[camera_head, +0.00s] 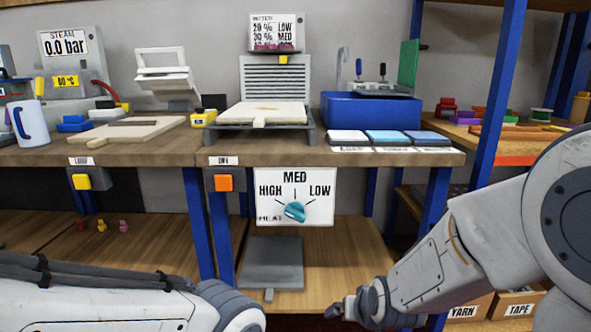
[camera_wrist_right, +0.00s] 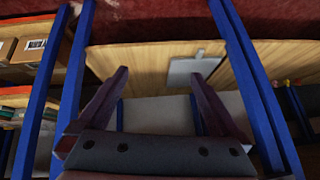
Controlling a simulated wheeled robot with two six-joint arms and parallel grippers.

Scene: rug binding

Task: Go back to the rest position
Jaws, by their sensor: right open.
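My right gripper (camera_head: 340,309) is at the lower middle of the head view, in front of the lower shelf and apart from the bench. In the right wrist view its two fingers (camera_wrist_right: 159,73) stand wide apart with nothing between them. A grey flat plate (camera_wrist_right: 193,66) on the shelf shows beyond the fingers. My left arm comes in along the bottom left of the head view, and its gripper is out of the picture.
The workbench top (camera_head: 150,150) holds a press (camera_head: 275,90), a blue box (camera_head: 370,110) and colored pads (camera_head: 387,137). A dial panel (camera_head: 294,197) hangs below it. The grey plate (camera_head: 272,263) lies on the lower shelf (camera_head: 340,265). Blue posts (camera_head: 497,85) and cartons (camera_head: 519,305) are at right.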

